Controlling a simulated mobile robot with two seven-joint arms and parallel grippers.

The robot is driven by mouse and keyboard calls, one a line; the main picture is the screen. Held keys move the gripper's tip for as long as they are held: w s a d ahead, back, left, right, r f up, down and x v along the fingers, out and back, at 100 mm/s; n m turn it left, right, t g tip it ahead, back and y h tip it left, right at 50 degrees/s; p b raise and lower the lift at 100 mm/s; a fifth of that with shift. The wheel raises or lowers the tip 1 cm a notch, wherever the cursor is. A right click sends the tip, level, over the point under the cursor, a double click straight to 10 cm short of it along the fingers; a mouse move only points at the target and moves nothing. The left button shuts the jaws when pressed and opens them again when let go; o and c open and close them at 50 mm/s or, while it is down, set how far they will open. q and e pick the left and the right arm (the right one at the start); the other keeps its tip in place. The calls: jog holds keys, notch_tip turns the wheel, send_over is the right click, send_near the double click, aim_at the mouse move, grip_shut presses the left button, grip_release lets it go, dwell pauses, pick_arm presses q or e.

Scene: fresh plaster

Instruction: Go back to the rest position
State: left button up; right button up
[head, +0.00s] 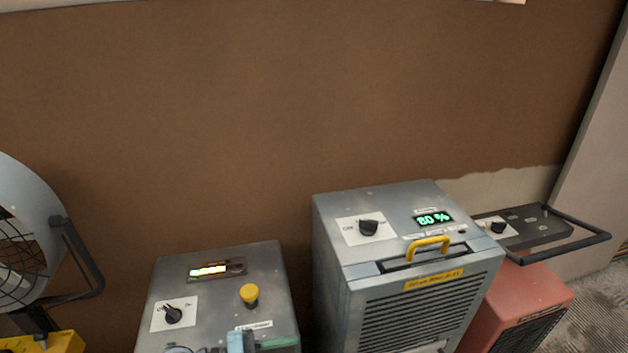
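Neither of my grippers shows in the head view, and no part of my arms can be made out for sure. A grey machine with a green "80 %" display (433,219) stands right of centre, with a black knob (368,228) and a yellow handle (428,247) on it. A lower grey machine (222,292) stands left of it, with a lit display, a black knob (173,315) and a yellow button (249,294). Small blue and green parts at its front edge are cut off by the frame.
A large fan (30,235) stands at the left edge above a yellow box (45,343). A red machine (530,295) with a black bar handle (575,240) stands at the right. A brown plaster wall (290,100) is close behind. Some floor (598,315) shows at lower right.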

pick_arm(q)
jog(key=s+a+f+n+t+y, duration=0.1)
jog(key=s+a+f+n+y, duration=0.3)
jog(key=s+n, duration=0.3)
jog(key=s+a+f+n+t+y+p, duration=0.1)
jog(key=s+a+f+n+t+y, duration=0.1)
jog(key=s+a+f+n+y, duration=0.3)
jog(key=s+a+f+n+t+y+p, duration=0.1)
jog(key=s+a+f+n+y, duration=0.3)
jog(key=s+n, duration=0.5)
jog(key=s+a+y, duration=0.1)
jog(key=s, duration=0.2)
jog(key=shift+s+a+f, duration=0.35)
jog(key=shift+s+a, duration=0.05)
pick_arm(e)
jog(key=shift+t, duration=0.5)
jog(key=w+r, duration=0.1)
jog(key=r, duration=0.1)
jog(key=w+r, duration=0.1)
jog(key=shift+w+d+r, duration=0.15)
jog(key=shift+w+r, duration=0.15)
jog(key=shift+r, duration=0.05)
